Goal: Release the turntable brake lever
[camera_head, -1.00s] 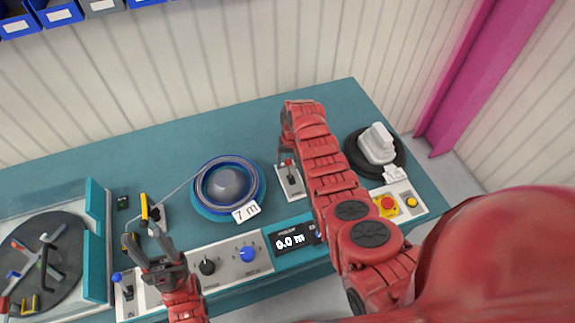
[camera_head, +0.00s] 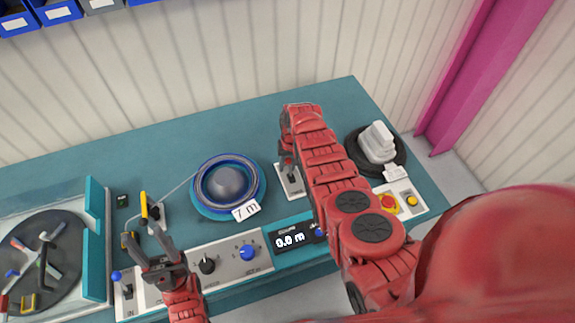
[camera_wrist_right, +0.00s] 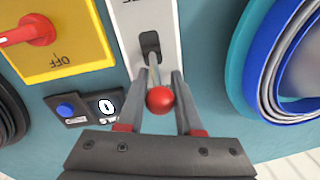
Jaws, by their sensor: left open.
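A lever with a red ball knob (camera_wrist_right: 160,98) rises from a slot in a pale plate (camera_wrist_right: 143,22) in the right wrist view. In the head view this plate (camera_head: 291,184) stands right of the blue-rimmed reel. My right gripper (camera_wrist_right: 158,76) is open, with one finger on each side of the lever; gaps show beside the ball. In the head view my right gripper (camera_head: 289,160) hides most of the lever. My left gripper (camera_head: 160,250) is open and empty above the front panel, near the blue-knobbed lever (camera_head: 116,276).
The blue-rimmed reel (camera_head: 206,203) sits mid-bench. At left a dark disc (camera_head: 62,275) carries several coloured parts. A yellow switch plate (camera_wrist_right: 65,55) with a red handle lies near the lever. A display (camera_head: 291,241) reads 0.0 m. The rear bench is clear.

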